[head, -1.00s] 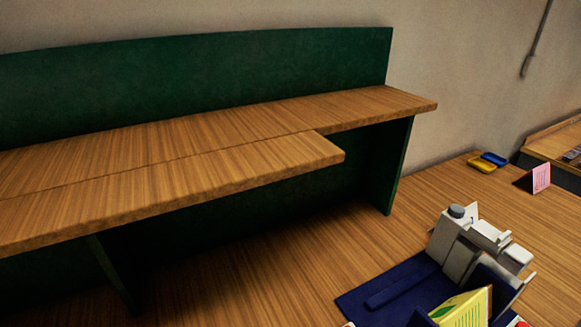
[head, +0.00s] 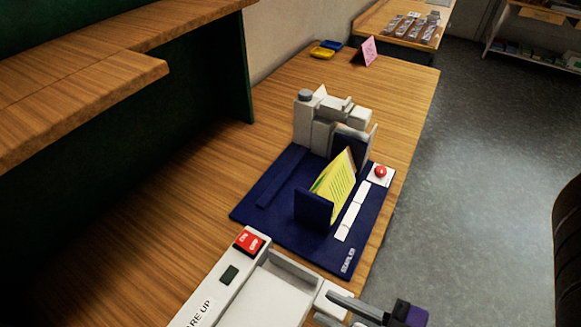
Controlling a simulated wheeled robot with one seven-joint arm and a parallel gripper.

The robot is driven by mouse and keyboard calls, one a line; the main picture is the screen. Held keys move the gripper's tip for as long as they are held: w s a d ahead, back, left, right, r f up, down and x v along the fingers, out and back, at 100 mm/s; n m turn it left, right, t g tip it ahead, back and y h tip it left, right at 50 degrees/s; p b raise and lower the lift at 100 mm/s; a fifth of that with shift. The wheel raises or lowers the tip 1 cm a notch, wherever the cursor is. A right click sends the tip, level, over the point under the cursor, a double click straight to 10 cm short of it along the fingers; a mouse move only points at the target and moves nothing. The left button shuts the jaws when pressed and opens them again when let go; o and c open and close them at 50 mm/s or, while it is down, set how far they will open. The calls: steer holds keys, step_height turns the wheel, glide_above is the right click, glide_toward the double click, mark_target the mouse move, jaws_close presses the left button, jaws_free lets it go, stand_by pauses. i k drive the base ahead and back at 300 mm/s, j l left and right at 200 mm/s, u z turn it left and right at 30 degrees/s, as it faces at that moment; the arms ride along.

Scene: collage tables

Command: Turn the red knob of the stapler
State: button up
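A machine (head: 318,128) with a grey-white head stands on a dark blue base (head: 275,222) on the wooden table. Small white lettering on the base's front corner is too small to read surely; I take this machine to be the stapler. A round red knob (head: 380,172) sits on a white square plate at the base's right side. A yellow-green folded card (head: 336,175) stands between blue uprights on the base. My gripper is not in view.
A white machine (head: 218,285) with a red rocker switch (head: 249,241) stands in front, with a grey and purple lever part (head: 405,313) at the bottom edge. Yellow and blue trays (head: 322,52) and a pink card (head: 369,50) lie farther back. Open grey floor (head: 480,150) lies right.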

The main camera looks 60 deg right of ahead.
mark_target(380, 171)
steer(key=z, duration=1.3)
steer(key=k+l+z, duration=0.15)
steer(key=k, duration=0.3)
steer(key=k+l+z, duration=0.2)
steer(key=k, duration=0.3)
steer(key=i+l, duration=0.1)
steer(key=i, duration=0.4)
